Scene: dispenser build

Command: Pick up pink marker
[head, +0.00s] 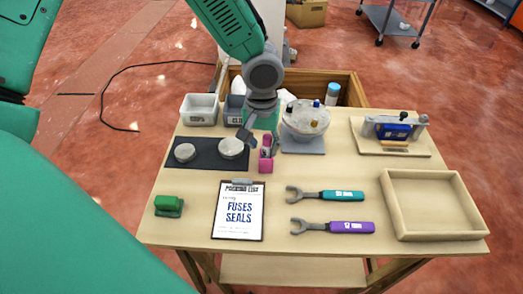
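A small pink object (266,166), which looks like a pink holder or the marker itself, stands on the table just right of the dark mat. Its upper part is overlapped by my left gripper (259,142), so a separate marker cannot be made out. My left gripper points down at it from above, with its two fingers spread apart, one to the left of the pink object and one in front of its top. Whether they touch it cannot be told. My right gripper is not in view.
A dark mat (207,165) with two round grey pieces lies left. Bins (199,109) and a round dispenser (305,118) stand behind. A clipboard (238,222), teal tool (340,195), purple tool (345,227) and wooden tray (470,233) lie in front and right.

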